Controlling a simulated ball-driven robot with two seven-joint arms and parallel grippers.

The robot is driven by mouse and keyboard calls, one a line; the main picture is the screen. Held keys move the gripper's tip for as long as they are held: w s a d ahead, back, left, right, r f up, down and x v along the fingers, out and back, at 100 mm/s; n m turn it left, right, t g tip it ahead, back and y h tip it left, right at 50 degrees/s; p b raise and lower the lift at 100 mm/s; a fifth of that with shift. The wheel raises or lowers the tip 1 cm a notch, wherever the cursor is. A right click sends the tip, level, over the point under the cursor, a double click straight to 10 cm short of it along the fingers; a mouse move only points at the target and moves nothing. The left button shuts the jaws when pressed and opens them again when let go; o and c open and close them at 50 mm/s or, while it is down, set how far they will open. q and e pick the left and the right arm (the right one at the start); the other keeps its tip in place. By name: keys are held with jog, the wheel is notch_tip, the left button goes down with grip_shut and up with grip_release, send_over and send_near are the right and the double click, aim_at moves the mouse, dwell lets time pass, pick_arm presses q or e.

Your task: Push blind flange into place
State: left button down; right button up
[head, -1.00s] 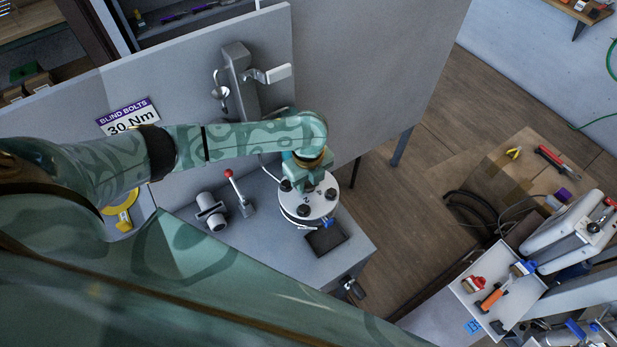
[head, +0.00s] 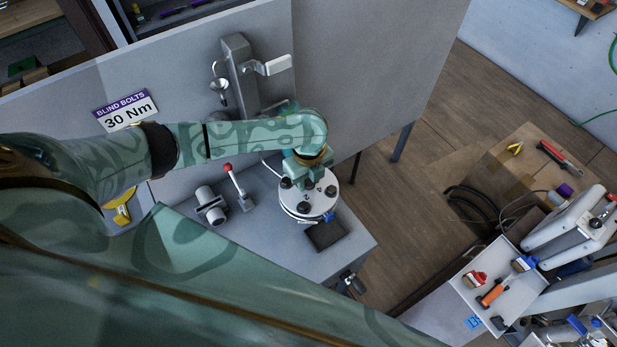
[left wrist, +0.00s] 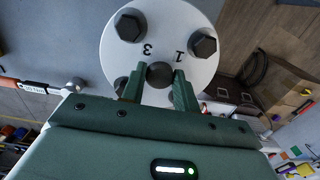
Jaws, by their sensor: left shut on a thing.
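The blind flange (head: 318,201) is a white round disc with dark bolt heads, lying on top of a round body on the grey bench. My left gripper (head: 309,180) is over it, shut on the dark central knob of the flange. In the left wrist view the two green fingers (left wrist: 160,84) stand on either side of this knob (left wrist: 160,74). The flange face (left wrist: 160,40) there shows the numbers 3 and 1 and dark hex bolts. The gripper hides part of the flange, and I cannot tell whether the disc is fully seated.
A red-knobbed lever (head: 237,183) and a grey cylindrical fitting (head: 210,205) stand left of the flange. A dark square pad or recess (head: 325,235) is in front. A grey post (head: 240,75) stands behind. A tool tray (head: 500,285) is at right.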

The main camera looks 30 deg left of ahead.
pick_arm(q)
jog(key=shift+f+b, duration=0.3)
jog(key=shift+f, duration=0.15)
jog(key=shift+f+p, duration=0.1)
jog(key=shift+p, duration=0.25)
dwell(0.8)
jog(key=c, duration=1)
grip_release()
jog(key=shift+o, duration=0.2)
notch_tip(320, 180, up, 5)
jog(key=p, duration=0.6)
